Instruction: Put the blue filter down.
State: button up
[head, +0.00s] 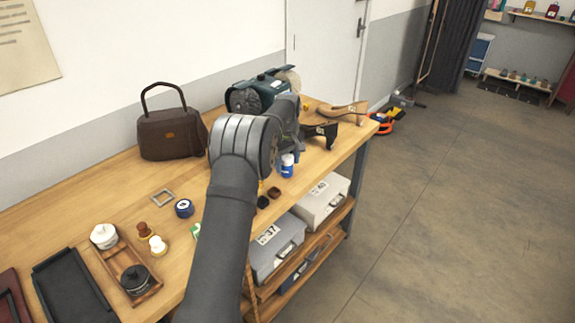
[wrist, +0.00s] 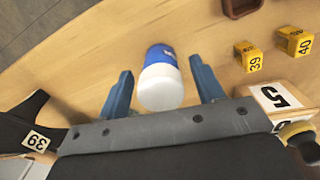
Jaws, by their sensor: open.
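My gripper (wrist: 160,67) is open in the wrist view, its two blue fingers set apart. A blue and white cylinder (wrist: 158,56), white end toward the camera, shows between them with a gap on each side. In the head view a blue bottle with a white cap (head: 287,167) stands upright on the wooden table (head: 95,198), beside my wrist; it looks like the same item. My arm hides the fingers there. No thing in view is clearly a filter, so I cannot tell whether this cylinder is the blue filter. My gripper holds nothing.
A brown handbag (head: 170,135) and a green machine (head: 258,92) stand toward the wall. Yellow numbered blocks (wrist: 250,60) are right of the fingers.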

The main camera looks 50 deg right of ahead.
notch_tip(320, 180, up, 11)
jog(key=shift+f, duration=0.1)
dwell(0.4)
notch_tip(320, 180, down, 12)
jog(key=shift+f, duration=0.2)
jog(key=shift+r, duration=1.95)
